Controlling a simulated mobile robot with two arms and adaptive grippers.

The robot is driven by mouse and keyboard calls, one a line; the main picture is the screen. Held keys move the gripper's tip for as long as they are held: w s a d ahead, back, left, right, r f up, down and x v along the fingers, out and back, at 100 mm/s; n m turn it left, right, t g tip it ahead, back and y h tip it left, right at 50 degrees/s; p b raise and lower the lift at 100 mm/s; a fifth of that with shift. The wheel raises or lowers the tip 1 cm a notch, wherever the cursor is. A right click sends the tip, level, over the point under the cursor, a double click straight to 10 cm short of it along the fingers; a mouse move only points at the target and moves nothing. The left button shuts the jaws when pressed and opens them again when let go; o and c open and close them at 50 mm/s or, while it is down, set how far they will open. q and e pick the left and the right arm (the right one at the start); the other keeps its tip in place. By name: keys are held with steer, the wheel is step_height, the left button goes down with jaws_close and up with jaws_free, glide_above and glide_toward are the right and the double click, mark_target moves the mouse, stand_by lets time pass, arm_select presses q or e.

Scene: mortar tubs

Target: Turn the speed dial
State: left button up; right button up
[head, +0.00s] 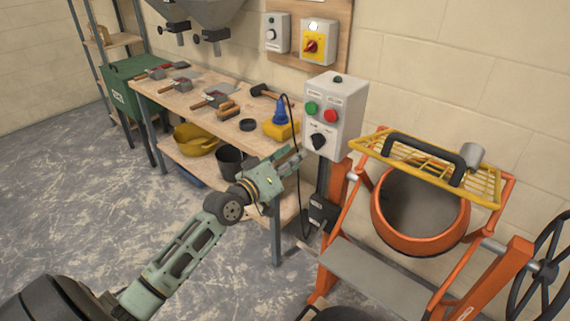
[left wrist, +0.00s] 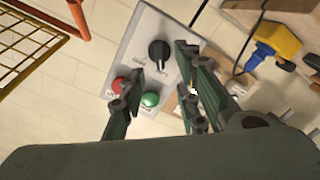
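The speed dial is a black pointer knob (head: 319,142) low on the front of a grey control box (head: 349,97), with a green button (head: 311,108) and a red button (head: 331,116) above it. My left gripper (head: 293,158) is just left of and below the dial in the head view. In the left wrist view the dial (left wrist: 158,54) shows whole between the fingertips of my open left gripper (left wrist: 161,68). The fingers look apart from the dial, with nothing held. The red button (left wrist: 119,86) is partly hidden by a finger. My right gripper is not in view.
An orange mixer drum (head: 421,238) with a yellow grate (head: 478,184) stands right of the box. A wooden bench (head: 172,98) with trowels and a yellow-blue tool (head: 281,123) is on the left. A black cable hangs beside the box, close to my left gripper.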

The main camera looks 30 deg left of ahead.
arm_select(q)
steer(key=shift+s+a, duration=0.2)
steer(key=shift+s, duration=1.5)
steer(key=s+a+f+g+y, duration=0.1)
steer(key=s+f+g, duration=0.1)
steer(key=f, duration=1)
steer(key=s+a+f+g+y, duration=0.1)
steer(key=s+f+g, duration=0.1)
steer(key=f, duration=1)
steer(key=s+d+f+m+g+y, duration=0.1)
steer(key=s+f+g, duration=0.1)
steer(key=s+f, duration=0.55)
steer(key=s+d+f+m+g, duration=0.1)
steer(key=s+d+f+g, duration=0.2)
steer(key=f, duration=0.8)
steer(key=s+d+f+m+g, duration=0.2)
steer(key=s+f, duration=0.4)
steer(key=s, duration=0.6)
steer(key=s+d+f+m+g, duration=0.2)
steer(key=s+d+f, duration=0.3)
steer(key=s, duration=0.8)
steer(key=s+d+f+m+g, duration=0.2)
steer(key=s+d+f+g, duration=0.1)
steer(key=s+f, duration=0.6)
steer(key=s, duration=0.3)
steer(key=shift+s+d+f+g, duration=0.25)
steer(key=shift+d+g, duration=0.15)
